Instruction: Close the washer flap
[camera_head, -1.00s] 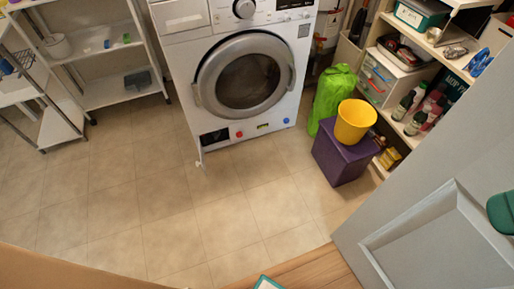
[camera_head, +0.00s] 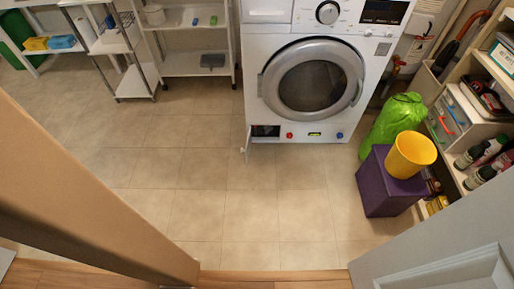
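The white washer (camera_head: 315,75) stands against the back of the room, with its round grey-rimmed door shut. At its bottom left a small dark compartment (camera_head: 266,131) is exposed. The washer flap (camera_head: 247,143) stands open at the left edge of this compartment, seen nearly edge-on as a thin white strip. Red and blue round parts show on the base panel to the right of the compartment. My gripper is not in view.
A doorway frame (camera_head: 90,190) fills the left foreground, and a grey door (camera_head: 450,250) stands at lower right. The tiled floor (camera_head: 235,205) between is clear. A purple box (camera_head: 385,190) with a yellow bucket (camera_head: 410,155) and a green bag (camera_head: 393,118) stand right of the washer.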

